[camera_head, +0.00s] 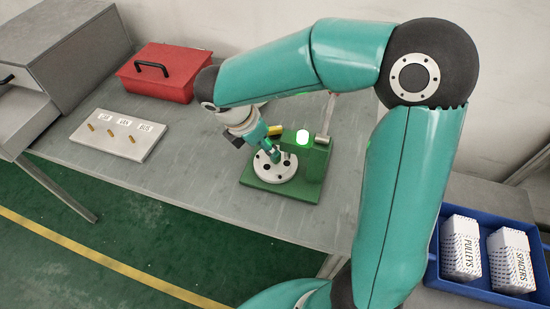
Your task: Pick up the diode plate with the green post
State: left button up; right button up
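I cannot make out a diode plate with a green post. A round white plate (275,169) with dark holes lies on a green fixture (308,189) on the grey bench. My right gripper (270,153) points down at the back edge of this plate, and its fingers hide part of it. Whether it touches or holds anything is too small to tell. A light tray (105,143) at the left carries several small brass-coloured pieces below white labels. My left gripper is not in view.
A red toolbox (180,75) stands behind the tray, beside a grey metal cabinet (75,50). A blue bin (437,272) at lower right holds boxes marked PULLEYS and SPACERS. The bench between tray and fixture is clear.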

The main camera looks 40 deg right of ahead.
aim_at(272, 164)
jog(key=x, duration=0.7)
jog(key=shift+s+a+f+p, duration=0.15)
jog(key=shift+f+p, duration=0.1)
jog(key=shift+p, duration=0.05)
grip_shut()
